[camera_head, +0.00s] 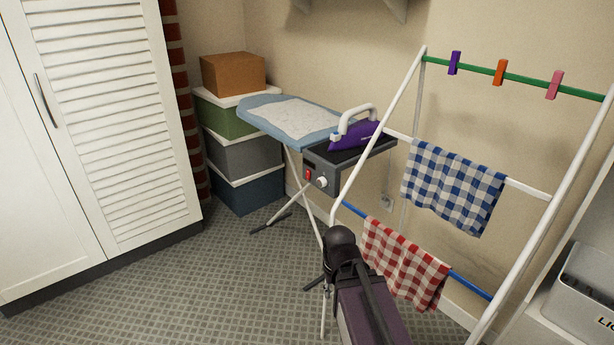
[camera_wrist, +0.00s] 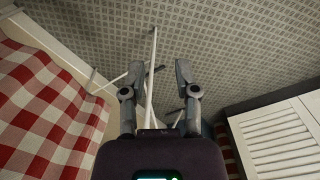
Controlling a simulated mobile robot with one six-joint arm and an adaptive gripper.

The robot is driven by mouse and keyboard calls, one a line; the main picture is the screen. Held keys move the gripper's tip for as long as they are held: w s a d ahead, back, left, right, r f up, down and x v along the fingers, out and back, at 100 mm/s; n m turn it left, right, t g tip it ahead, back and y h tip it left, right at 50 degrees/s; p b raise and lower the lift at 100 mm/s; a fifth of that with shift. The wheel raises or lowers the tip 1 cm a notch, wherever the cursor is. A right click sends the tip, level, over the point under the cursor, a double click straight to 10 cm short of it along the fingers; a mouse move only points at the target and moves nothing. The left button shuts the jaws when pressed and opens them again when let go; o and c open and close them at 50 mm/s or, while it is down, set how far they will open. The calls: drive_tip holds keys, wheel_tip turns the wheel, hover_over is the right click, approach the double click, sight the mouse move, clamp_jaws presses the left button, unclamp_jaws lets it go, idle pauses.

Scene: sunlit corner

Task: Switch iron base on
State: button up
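The iron base (camera_head: 320,160) is a dark grey box at the near end of the ironing board, in the head view. Its front face carries a small red switch (camera_head: 308,174) and a round white knob (camera_head: 322,182). The switch position is too small to tell. A purple iron (camera_head: 354,136) with a white handle stands on top of the base. My gripper (camera_wrist: 159,70) is open and empty in the wrist view, its two fingers apart over the floor and white legs. In the head view my dark arm is below the base, with the fingers not clearly seen.
A white drying rack (camera_head: 381,120) stands close on the right, with a blue checked cloth (camera_head: 452,186) and a red checked cloth (camera_head: 404,262). The blue ironing board (camera_head: 262,116) extends behind the base. Stacked boxes (camera_head: 240,155) and a white cabinet (camera_head: 110,130) are left. The floor at left is clear.

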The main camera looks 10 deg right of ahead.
drive_tip(key=shift+w, duration=0.1)
clamp_jaws()
drive_tip(key=w+d+r+n+t+h+b, duration=0.1)
drive_tip(key=w+d+n+t+h+b, duration=0.2)
drive_tip(key=w, duration=0.6)
drive_tip(key=w+d+r+n+t+h+b, duration=0.1)
drive_tip(key=w+t+h+b, duration=0.3)
drive_tip(key=w, duration=0.6)
drive_tip(key=w+a+r+n+t+y+b, duration=0.1)
drive_tip(key=w+a+r+n+t+y, duration=0.1)
drive_tip(key=w+a+r+n+t, duration=0.4)
drive_tip(key=w+a+n+t, duration=0.3)
drive_tip(key=w+a+n, duration=0.1)
drive_tip(key=w, duration=0.3)
drive_tip(key=shift+a+r+y+b, duration=0.2)
drive_tip(key=shift+a+y+b, duration=0.1)
drive_tip(key=shift+a, duration=0.4)
drive_tip(key=shift+w, duration=0.1)
